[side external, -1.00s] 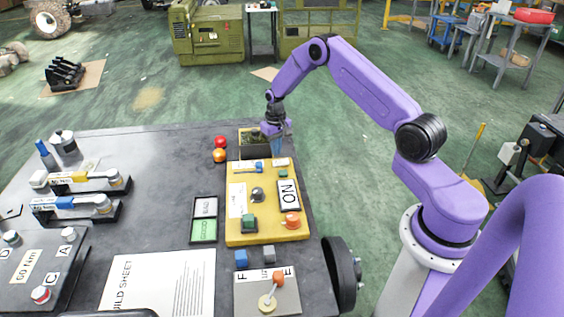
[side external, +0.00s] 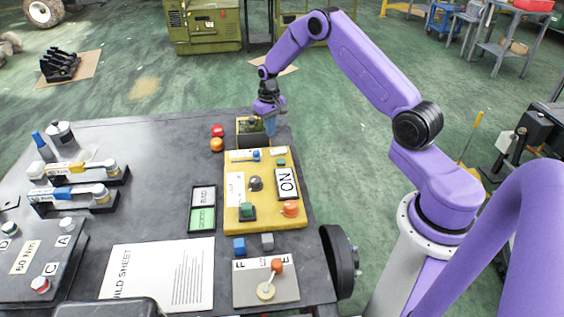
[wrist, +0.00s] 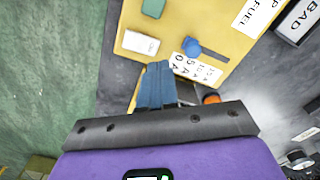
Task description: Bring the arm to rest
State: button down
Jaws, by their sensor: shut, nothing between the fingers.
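My gripper (side external: 271,130) hangs at the far edge of the workbench (side external: 140,135), beside the right side of a small dark open bin (side external: 252,139). It points down, and its blue fingers are together with nothing between them. In the wrist view the closed fingers (wrist: 155,72) show over the edge of the yellow panel (wrist: 190,25). My purple arm is raised and bent, reaching from its base at the right to the bench's back. I cannot tell the exact height of the fingertips above the bench.
The yellow panel (side external: 236,213) with a knob, buttons and an ON label lies in front of the bin. A red ball (side external: 218,130) and an orange ball (side external: 217,144) sit left of the bin. A build sheet (side external: 150,275) lies nearer.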

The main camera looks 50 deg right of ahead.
jog(key=s+a+r+n, duration=0.35)
jog(key=a+r, duration=0.25)
jog(key=a, duration=0.3)
jog(key=s+a+r+n, duration=0.2)
jog(key=s+a+r, duration=0.25)
jog(key=a, duration=0.35)
jog(key=s+a+r+n, duration=0.2)
jog(key=s+a+r, duration=0.15)
jog(key=s, duration=0.35)
jog(key=s+a+r+n, duration=0.2)
jog(key=s+a+r, duration=0.15)
jog(key=s, duration=0.25)
jog(key=s+d+r+n, duration=0.1)
jog(key=s+n, duration=0.4)
jog(key=s, duration=1.4)
jog(key=shift+d+r+n, duration=0.35)
jog(key=shift+d+r, duration=0.05)
jog(key=shift+d, duration=0.3)
